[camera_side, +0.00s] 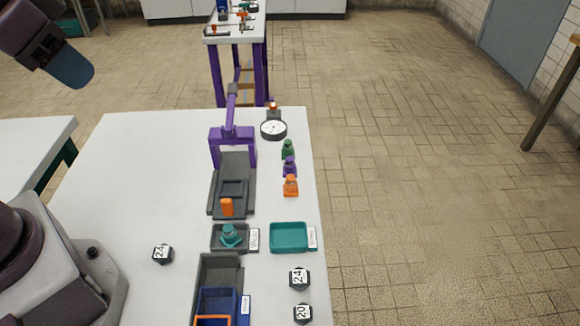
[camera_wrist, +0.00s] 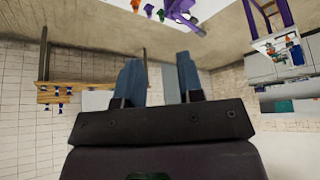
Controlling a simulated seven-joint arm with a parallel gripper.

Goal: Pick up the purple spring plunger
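The purple spring plunger (camera_side: 290,167) stands upright on the white table near its right edge. It is between a green plunger (camera_side: 288,149) behind it and an orange plunger (camera_side: 291,186) in front. In the wrist view the purple plunger (camera_wrist: 149,10) shows small at the top edge, between the orange (camera_wrist: 136,4) and green (camera_wrist: 161,15) ones. My gripper (camera_wrist: 160,78) is open, its two blue fingers apart with nothing between them. In the side view my gripper (camera_side: 70,68) is high at the upper left, far from the plungers.
A purple-framed press (camera_side: 232,150) stands left of the plungers, and a round gauge (camera_side: 273,129) behind them. In front are a teal tray (camera_side: 273,249), a grey tray with a teal piece (camera_side: 230,234), a blue bin (camera_side: 217,302) and several black numbered pieces. The table's left part is mostly clear.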

